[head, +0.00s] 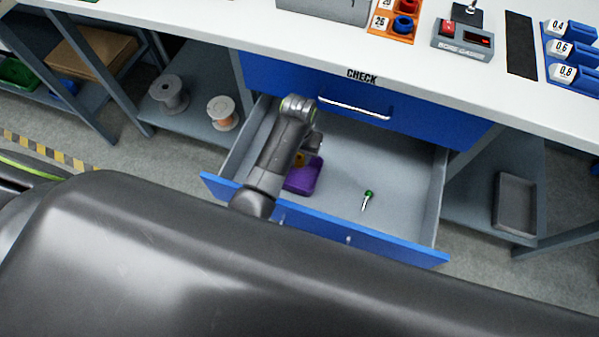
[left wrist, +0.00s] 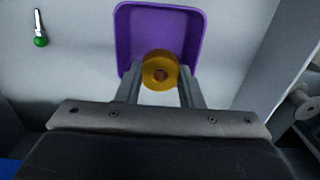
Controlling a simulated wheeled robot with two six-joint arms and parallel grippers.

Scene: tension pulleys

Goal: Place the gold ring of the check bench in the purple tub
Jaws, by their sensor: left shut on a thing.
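The gold ring (left wrist: 160,70) is held between the two fingers of my left gripper (left wrist: 160,88) in the left wrist view. In the head view a small part of the ring (head: 299,159) shows beside my left gripper (head: 310,150). The purple tub (left wrist: 124,40) lies in the open drawer, behind the ring in the left wrist view. It also shows in the head view (head: 303,178), partly hidden by my left arm. The ring overlaps the tub's near edge in the left wrist view; its height above the tub is hard to tell. My right gripper is not in view.
The open drawer (head: 400,180) sits under the bench marked CHECK. A green-tipped metal tool (head: 367,199) lies in it, right of the tub, with bare floor around. A shut blue drawer (head: 420,125) with a handle is above. Spools (head: 222,112) stand on a shelf at left.

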